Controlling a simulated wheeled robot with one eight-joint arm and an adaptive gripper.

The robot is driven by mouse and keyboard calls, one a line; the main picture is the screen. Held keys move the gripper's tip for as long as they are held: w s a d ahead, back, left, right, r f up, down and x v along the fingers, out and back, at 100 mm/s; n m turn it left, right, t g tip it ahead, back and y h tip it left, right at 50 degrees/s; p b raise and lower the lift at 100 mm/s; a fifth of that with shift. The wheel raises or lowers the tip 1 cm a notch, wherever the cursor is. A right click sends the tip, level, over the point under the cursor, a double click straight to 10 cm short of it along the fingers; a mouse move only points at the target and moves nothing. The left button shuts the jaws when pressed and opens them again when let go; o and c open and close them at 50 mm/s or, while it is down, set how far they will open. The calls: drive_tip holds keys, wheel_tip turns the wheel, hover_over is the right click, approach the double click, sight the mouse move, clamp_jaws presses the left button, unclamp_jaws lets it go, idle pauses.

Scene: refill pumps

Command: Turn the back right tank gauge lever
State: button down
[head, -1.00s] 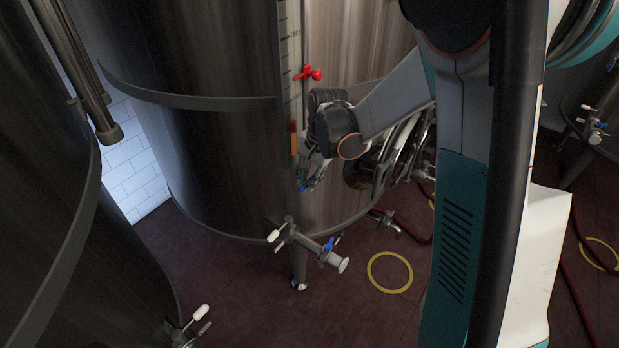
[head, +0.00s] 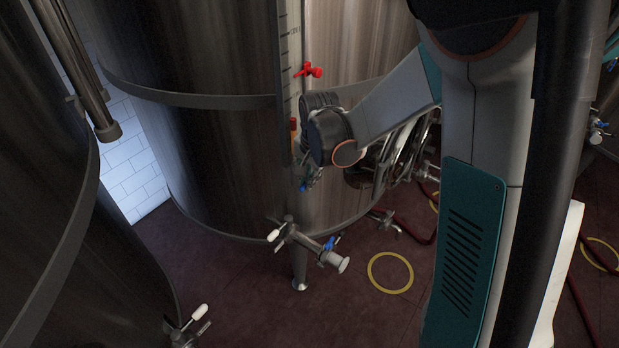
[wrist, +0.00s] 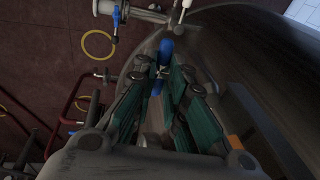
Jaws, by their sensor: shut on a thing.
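The large steel tank (head: 215,150) fills the middle of the head view, with a scaled gauge strip (head: 289,50) running down its front. A small blue lever sits low on the gauge; a bit of it shows in the head view (head: 303,187), and it is clearer in the wrist view (wrist: 166,47). My gripper (wrist: 164,74) has its teal fingers on either side of the blue lever and is shut on it. In the head view my gripper (head: 310,177) is at the gauge's lower end, partly hidden by my wrist. The lever's exact angle is hard to tell.
A red lever (head: 310,71) sticks out higher on the gauge. Below are a valve with white and blue handles (head: 300,240) and a tank leg (head: 299,268). Another tank (head: 70,250) stands close on the left. Red hoses and a yellow floor ring (head: 390,272) lie to the right.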

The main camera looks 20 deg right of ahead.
sight(304, 189)
drive_tip(key=t+h+b, duration=0.2)
drive_tip(key=b, duration=0.1)
drive_tip(key=a+t+h+b, duration=0.1)
drive_tip(key=h+b, duration=0.1)
drive_tip(key=shift+s+a+f+n, duration=0.1)
drive_tip(key=shift+s+f+n, duration=0.2)
drive_tip(key=shift+s+f, duration=0.1)
drive_tip(key=t+h+b, duration=0.1)
drive_tip(key=b, duration=0.1)
drive_tip(key=t+h+b, duration=0.1)
drive_tip(key=b, duration=0.1)
drive_tip(key=f+t+h+b, duration=0.1)
drive_tip(key=b, duration=0.1)
drive_tip(key=shift+s+a+h, duration=0.25)
drive_tip(key=shift+a+h, duration=0.05)
drive_tip(key=t+h+b, duration=0.1)
drive_tip(key=b, duration=0.2)
drive_tip(key=t+h+b, duration=0.1)
drive_tip(key=b, duration=0.2)
drive_tip(key=shift+s+a+f+n+h, duration=0.1)
drive_tip(key=shift+a+f+n+h, duration=0.05)
drive_tip(key=shift+f+n+h, duration=0.2)
drive_tip(key=t+h+b, duration=0.2)
drive_tip(key=b, duration=0.3)
drive_tip(key=shift+s+f+n, duration=0.1)
drive_tip(key=shift+n, duration=0.25)
drive_tip(key=shift+t+b, duration=0.4)
drive_tip(key=c, duration=1.9)
unclamp_jaws()
drive_tip(key=shift+r, duration=0.25)
